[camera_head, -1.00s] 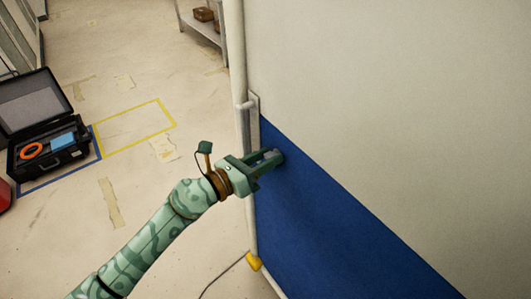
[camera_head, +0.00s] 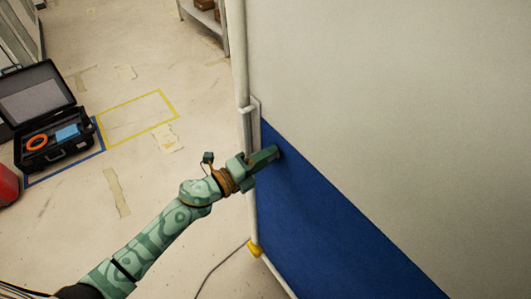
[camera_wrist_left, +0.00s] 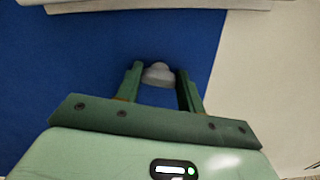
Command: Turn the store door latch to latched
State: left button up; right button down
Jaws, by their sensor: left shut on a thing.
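The store door (camera_head: 370,110) is the large panel on the right in the head view, off-white above and blue below. My left gripper (camera_head: 276,153) reaches its blue part near the left edge. In the left wrist view, a small grey rounded latch knob (camera_wrist_left: 158,73) stands out from the blue surface. It sits between the fingertips of my left gripper (camera_wrist_left: 157,80), which is shut on it. In the head view the fingers hide the knob. I cannot tell from its shape whether it is latched. My right gripper is not in view.
A white pipe post (camera_head: 240,70) runs along the door's left edge, with a yellow fitting (camera_head: 254,248) low down. An open black case (camera_head: 45,125) with an orange ring lies on the floor at left. A shelf (camera_head: 205,18) stands at the back. Floor between is mostly clear.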

pick_arm(q)
jog(key=shift+n+p, duration=0.55)
jog(key=shift+n, duration=0.75)
jog(key=o, duration=1)
jog(key=shift+f, duration=0.1)
jog(key=shift+a, duration=0.15)
jog(key=b+v, duration=0.1)
jog(key=v, duration=1.5)
jog(key=shift+b, duration=0.3)
jog(key=shift+n, duration=0.3)
